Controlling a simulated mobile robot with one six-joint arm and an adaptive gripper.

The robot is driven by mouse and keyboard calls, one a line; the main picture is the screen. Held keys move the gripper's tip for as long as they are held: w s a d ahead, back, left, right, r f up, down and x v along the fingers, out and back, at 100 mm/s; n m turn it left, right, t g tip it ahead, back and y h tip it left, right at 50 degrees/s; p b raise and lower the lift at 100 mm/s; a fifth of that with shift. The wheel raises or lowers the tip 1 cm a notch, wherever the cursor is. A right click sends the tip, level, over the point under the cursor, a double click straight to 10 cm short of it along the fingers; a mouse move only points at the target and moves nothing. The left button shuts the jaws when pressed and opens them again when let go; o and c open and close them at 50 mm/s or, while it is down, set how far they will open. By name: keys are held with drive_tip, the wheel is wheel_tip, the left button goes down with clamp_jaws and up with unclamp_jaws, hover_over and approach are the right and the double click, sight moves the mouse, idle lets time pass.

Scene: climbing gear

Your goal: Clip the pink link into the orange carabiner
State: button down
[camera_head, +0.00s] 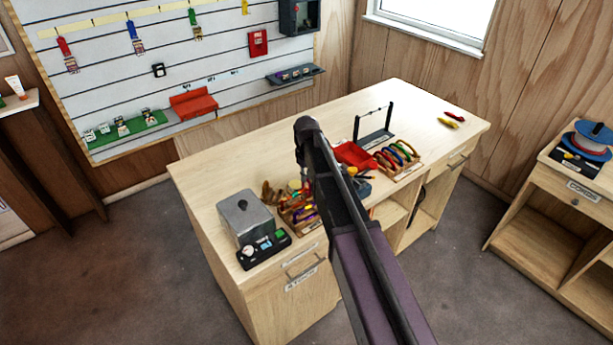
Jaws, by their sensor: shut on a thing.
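My arm rises through the middle of the view, and its dark upper end (307,126) stands over the workbench. My gripper cannot be made out; the arm may hide it. I cannot pick out the pink link in this view. Several coloured curved pieces, perhaps carabiners, stand in a row in a wooden rack (411,172) on the bench, right of my arm. They are too small to tell which is the orange carabiner or whether anything is clipped to it.
The workbench (225,170) carries a grey metal box (246,217), a cluttered wooden tray (299,217), a red bin (354,154) and a dark stand with upright posts (374,138). A yellow piece (448,123) lies at right. The back left of the bench is clear.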

drive_tip(key=shift+w+d+f, duration=0.1)
drive_tip(key=shift+w+d, duration=0.05)
drive_tip(key=shift+d, duration=0.05)
idle(0.3)
idle(0.3)
drive_tip(key=c, duration=0.7)
unclamp_jaws()
drive_tip(key=shift+o, duration=0.2)
drive_tip(key=shift+o, duration=1.1)
drive_tip(key=shift+r+p, duration=0.3)
drive_tip(key=shift+r, duration=0.05)
drive_tip(key=shift+w+d, duration=0.1)
drive_tip(key=shift+d, duration=0.05)
drive_tip(key=shift+w+d, duration=0.5)
drive_tip(key=shift+d, duration=0.3)
drive_tip(key=shift+w+d, duration=0.5)
drive_tip(key=shift+d, duration=0.25)
